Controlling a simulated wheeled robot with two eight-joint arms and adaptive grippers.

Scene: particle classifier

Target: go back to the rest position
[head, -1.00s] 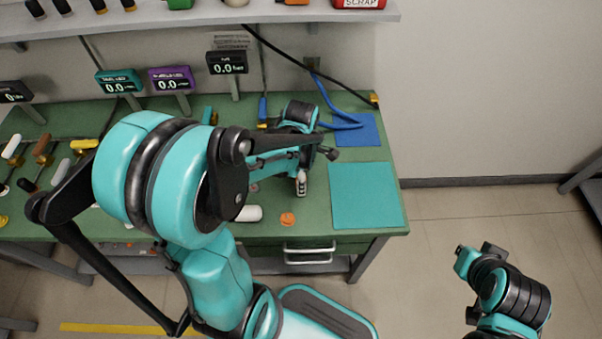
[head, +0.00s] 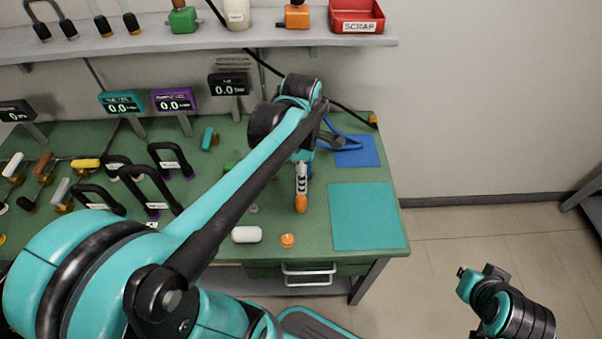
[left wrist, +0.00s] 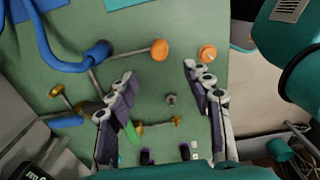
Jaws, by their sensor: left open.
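My left gripper (head: 301,178) hangs over the right part of the green workbench in the head view, seen edge-on below my raised left arm. In the left wrist view its two fingers (left wrist: 158,78) are spread apart, with nothing between them but bench surface and small parts further below. An orange knob on a rod (left wrist: 160,50) lies on the bench beyond the fingertips, and an orange disc (left wrist: 207,53) lies right of it. The disc also shows in the head view (head: 287,240).
A white cylinder (head: 246,234) lies near the bench's front edge. A teal mat (head: 367,217) and a blue mat (head: 357,151) lie at the right. Black handles (head: 150,187) and several tools lie at the left. A shelf (head: 110,43) holds a red scrap bin (head: 357,16).

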